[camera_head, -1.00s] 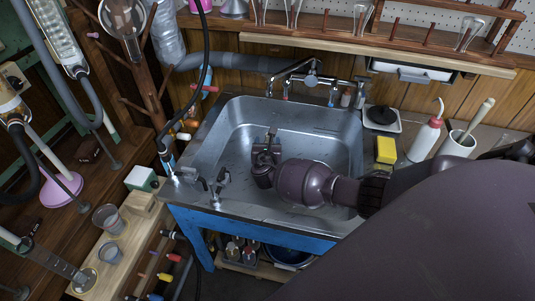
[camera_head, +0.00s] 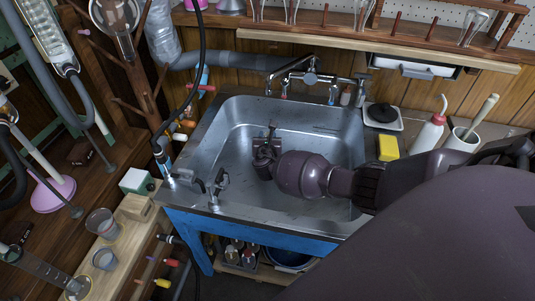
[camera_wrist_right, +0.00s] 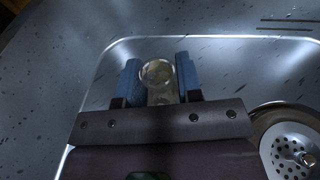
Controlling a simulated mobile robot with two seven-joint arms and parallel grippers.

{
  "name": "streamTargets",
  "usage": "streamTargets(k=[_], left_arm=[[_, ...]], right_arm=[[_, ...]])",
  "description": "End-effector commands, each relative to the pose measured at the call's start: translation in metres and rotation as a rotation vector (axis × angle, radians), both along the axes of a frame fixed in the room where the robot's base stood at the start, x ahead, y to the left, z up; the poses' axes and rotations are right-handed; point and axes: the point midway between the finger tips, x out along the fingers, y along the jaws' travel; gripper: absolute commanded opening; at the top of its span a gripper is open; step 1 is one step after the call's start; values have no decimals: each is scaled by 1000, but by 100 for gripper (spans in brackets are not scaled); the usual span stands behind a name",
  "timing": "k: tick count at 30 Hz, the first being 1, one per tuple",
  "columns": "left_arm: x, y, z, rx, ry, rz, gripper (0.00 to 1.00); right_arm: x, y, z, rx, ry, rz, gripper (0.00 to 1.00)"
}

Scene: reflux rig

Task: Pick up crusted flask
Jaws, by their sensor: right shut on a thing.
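The crusted flask (camera_wrist_right: 160,88) shows in the right wrist view as a clear glass piece with a round rim and cloudy, yellowish-brown patches inside. My right gripper (camera_wrist_right: 158,74) is shut on it, with one blue finger pad on each side. In the head view my right gripper (camera_head: 267,148) reaches down into the metal sink (camera_head: 215,140) from the right. The flask cannot be made out there behind the gripper. I cannot tell whether the flask touches the sink floor. My left gripper is not in view.
A drain strainer (camera_wrist_right: 292,148) lies right of the gripper in the wrist view. Faucets (camera_head: 310,78) stand at the sink's back, with a hose and taps at its left. A yellow sponge (camera_head: 388,147), a wash bottle (camera_head: 427,135) and a white mortar (camera_head: 462,139) stand to the right.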

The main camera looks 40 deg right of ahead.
Motion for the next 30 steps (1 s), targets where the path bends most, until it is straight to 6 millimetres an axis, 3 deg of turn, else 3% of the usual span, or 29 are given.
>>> streamTargets(k=[17,30], left_arm=[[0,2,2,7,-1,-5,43],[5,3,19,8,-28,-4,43]], right_arm=[[0,0,5,0,-1,0,0],[1,0,40,0,-6,0,0]])
